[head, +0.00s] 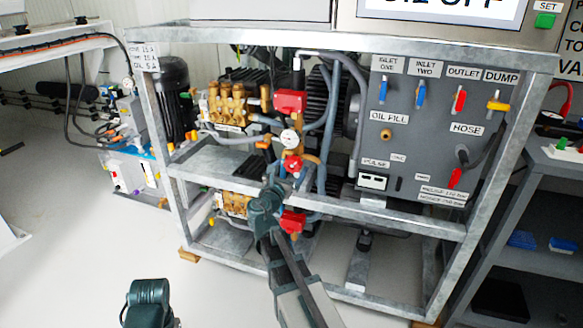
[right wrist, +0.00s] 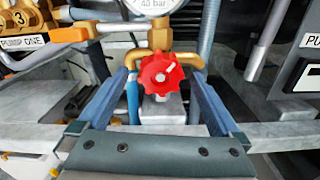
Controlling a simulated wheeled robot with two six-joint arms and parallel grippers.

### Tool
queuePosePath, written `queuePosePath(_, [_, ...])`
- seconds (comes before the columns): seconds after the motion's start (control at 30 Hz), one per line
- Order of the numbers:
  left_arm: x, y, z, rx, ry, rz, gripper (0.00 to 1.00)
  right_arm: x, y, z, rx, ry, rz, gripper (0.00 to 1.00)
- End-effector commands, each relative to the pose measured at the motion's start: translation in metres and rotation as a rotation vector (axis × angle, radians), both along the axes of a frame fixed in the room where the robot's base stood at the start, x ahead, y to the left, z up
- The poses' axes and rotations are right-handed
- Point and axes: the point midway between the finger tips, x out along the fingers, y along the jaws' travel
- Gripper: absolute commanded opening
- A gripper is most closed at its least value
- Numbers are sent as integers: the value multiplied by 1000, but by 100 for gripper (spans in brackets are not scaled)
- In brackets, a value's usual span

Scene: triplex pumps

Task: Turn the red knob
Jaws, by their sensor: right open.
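The red knob (head: 293,164) is a lobed handwheel on brass pipework in the middle of the metal frame, just below a round white gauge. In the right wrist view the red knob (right wrist: 158,73) faces me, with a pale mark on its front. My right gripper (head: 283,184) reaches up to it from below. In the wrist view its two blue-grey fingers are spread wide, one on each side of the knob, with clear gaps and no visible contact. The fingertips are partly hard to make out in the head view. My left gripper's fingers do not show.
The gauge (head: 289,138) sits just above the knob. Red blocks stand above (head: 291,102) and below (head: 292,221) it. A grey valve panel (head: 420,130) is to the right. A galvanised frame bar (head: 400,215) crosses near my right arm. Brass pump heads (head: 232,103) are to the left.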

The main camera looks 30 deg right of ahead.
Motion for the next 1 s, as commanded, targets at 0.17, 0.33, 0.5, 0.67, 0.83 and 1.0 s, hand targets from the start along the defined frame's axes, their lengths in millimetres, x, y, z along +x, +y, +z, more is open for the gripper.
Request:
queuePosePath(0.17, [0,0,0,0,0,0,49,8,-10,0,0,0,-2,100])
queuePosePath(0.33, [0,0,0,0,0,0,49,9,-12,0,0,0,-1,100])
queuePosePath(0.5, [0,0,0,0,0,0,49,9,-12,0,0,0,-1,100])
queuePosePath(0.67, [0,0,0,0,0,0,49,9,-11,0,0,0,-1,71])
queuePosePath(0.83, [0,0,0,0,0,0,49,9,-11,0,0,0,-1,41])
queuePosePath(1.0, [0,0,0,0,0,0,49,9,-11,0,1,-1,-1,15])
